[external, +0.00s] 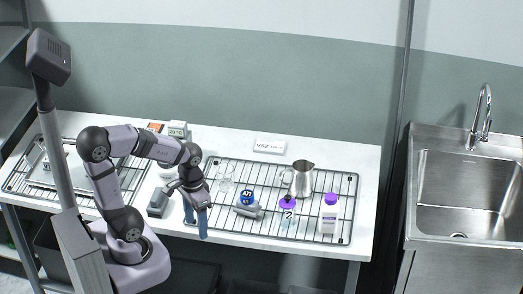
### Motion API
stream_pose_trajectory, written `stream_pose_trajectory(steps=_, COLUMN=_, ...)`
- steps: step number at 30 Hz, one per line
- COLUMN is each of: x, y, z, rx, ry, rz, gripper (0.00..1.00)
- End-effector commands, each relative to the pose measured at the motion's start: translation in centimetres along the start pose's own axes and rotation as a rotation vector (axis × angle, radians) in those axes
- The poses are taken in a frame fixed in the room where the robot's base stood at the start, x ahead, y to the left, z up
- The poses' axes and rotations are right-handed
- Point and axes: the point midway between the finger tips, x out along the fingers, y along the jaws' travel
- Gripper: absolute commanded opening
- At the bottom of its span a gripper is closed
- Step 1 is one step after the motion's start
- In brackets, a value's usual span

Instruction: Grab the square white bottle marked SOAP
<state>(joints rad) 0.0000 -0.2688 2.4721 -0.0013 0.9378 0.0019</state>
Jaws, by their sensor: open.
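A square white bottle (328,218) with a purple cap stands upright at the right end of the wire rack in the external view. Its front label is too small to read, so I cannot confirm the word SOAP. My gripper (196,226) points down at the left front edge of the rack, with its two blue fingers apart and nothing seen between them. It is well to the left of the white bottle, with other items in the space between.
A clear bottle (289,218) marked 2, with a purple cap, stands just left of the white bottle. A metal pitcher (301,180) is behind it. A blue-topped item (246,197), a glass beaker (225,178) and the wire rack (345,208) are nearby. A sink (466,195) is far right.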

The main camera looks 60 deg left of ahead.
Motion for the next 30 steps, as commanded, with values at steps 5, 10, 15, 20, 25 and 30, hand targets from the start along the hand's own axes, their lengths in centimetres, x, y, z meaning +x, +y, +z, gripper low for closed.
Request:
stream_pose_trajectory(steps=5, x=1.7, y=0.6, z=-4.0, rx=0.015, ry=0.109, rz=0.009, gripper=0.53)
stream_pose_trajectory(steps=10, x=3.0, y=1.4, z=-9.0, rx=0.03, ry=0.247, rz=0.021, gripper=0.53)
stream_pose_trajectory(steps=15, x=4.4, y=2.7, z=-16.2, rx=0.049, ry=0.453, rz=0.035, gripper=0.53)
stream_pose_trajectory(steps=20, x=5.0, y=4.6, z=-24.7, rx=0.065, ry=0.724, rz=0.051, gripper=0.53)
stream_pose_trajectory(steps=25, x=4.3, y=6.5, z=-32.5, rx=0.073, ry=1.028, rz=0.06, gripper=0.53)
stream_pose_trajectory(steps=30, x=2.8, y=8.2, z=-37.9, rx=0.067, ry=1.324, rz=0.059, gripper=0.53)
